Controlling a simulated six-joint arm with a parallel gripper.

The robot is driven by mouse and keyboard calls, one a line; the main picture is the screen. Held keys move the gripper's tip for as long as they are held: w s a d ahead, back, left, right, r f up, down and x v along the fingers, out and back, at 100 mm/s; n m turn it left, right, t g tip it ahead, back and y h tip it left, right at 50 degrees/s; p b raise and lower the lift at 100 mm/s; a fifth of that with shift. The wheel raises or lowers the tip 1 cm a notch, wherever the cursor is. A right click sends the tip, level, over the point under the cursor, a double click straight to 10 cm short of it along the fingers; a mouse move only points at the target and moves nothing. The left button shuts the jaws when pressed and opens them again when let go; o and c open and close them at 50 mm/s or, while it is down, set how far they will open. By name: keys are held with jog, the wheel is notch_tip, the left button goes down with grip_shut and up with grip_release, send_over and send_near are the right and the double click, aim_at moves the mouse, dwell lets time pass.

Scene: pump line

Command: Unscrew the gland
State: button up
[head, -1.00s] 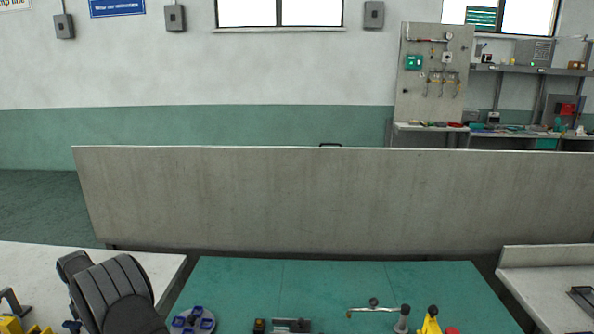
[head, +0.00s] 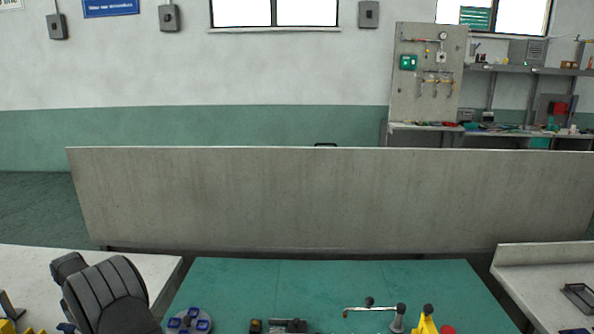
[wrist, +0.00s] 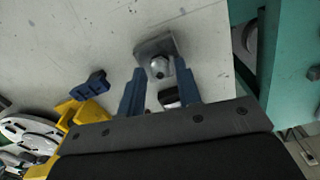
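In the wrist view my gripper (wrist: 160,66) has two blue fingers standing apart. A small rounded metal fitting (wrist: 159,68) on a grey square block (wrist: 153,46) shows between the fingertips, with gaps seen on both sides. Another metal piece (wrist: 169,97) with a dark face shows nearer the palm, between the fingers. I cannot tell which of these metal parts is the gland, nor how deep the fingers reach around them. In the head view my gripper is out of sight; only my dark arm shows at the lower left.
Beside the gripper in the wrist view are a yellow part (wrist: 83,110), a blue piece (wrist: 91,84) and a white round part (wrist: 30,131). A green edge (wrist: 243,50) lies right. The head view shows a green bench (head: 290,280) with a metal lever (head: 372,308) and a grey panel (head: 320,200).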

jog(key=shift+r, duration=0.1)
jog(key=shift+r, duration=2.15)
jog(key=shift+f, duration=0.1)
notch_tip(320, 180, down, 4)
jog(key=shift+f, duration=0.1)
jog(key=shift+f+m, duration=0.1)
jog(key=shift+m, duration=2.2)
